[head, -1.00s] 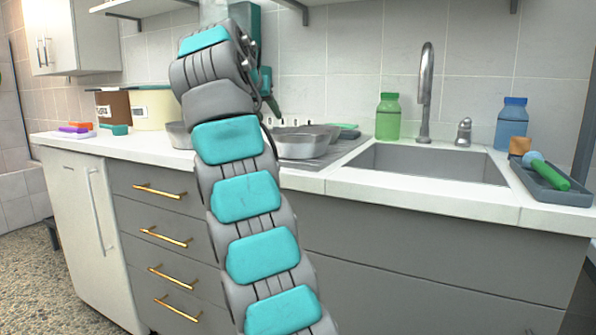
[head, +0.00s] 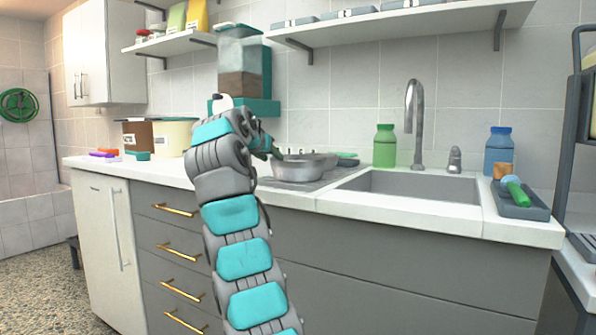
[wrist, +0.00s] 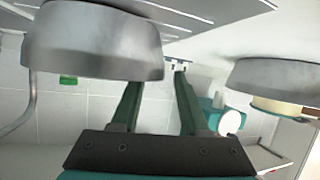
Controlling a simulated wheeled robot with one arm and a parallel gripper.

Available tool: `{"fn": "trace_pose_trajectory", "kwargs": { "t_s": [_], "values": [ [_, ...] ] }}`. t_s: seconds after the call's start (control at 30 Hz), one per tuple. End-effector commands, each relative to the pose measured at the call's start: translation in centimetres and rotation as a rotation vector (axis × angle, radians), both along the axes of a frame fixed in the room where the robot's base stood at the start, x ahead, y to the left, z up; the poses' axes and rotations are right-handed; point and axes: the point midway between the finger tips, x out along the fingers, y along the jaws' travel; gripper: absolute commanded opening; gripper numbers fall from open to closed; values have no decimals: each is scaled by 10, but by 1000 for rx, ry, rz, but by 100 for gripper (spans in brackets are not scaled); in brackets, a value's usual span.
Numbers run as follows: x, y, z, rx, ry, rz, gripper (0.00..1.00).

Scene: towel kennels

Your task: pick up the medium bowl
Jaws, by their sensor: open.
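A grey metal bowl (head: 297,167) stands on the counter left of the sink; it fills the upper left of the wrist view (wrist: 92,45). A second metal bowl (wrist: 280,76) shows at the right of the wrist view; my arm hides it in the head view. I cannot tell for sure which one is the medium bowl. My gripper (head: 272,152) is open and empty beside the first bowl's left side. In the wrist view its two green fingers (wrist: 157,82) are spread, and one tip is hidden at that bowl's edge. I cannot tell whether they touch.
The sink (head: 420,186) and faucet (head: 414,125) are right of the bowl, with a green bottle (head: 384,147) behind. A teal dispenser (head: 262,106) stands behind my gripper. A shelf (head: 400,22) hangs above. Canisters (head: 172,137) stand at left.

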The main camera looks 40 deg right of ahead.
Motion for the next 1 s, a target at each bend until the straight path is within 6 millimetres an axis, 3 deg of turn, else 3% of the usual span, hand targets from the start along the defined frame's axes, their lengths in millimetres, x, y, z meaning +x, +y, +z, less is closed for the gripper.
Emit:
{"fn": "trace_pose_trajectory", "kwargs": {
  "t_s": [0.13, 0.37, 0.77, 1.0],
  "values": [
    [11, -15, -8, 4, 6, -2, 45],
    [12, -17, -9, 2, 3, 0, 45],
    [12, -16, -9, 1, 2, 1, 2],
    [12, -16, -9, 1, 2, 1, 0]
  ]
}}
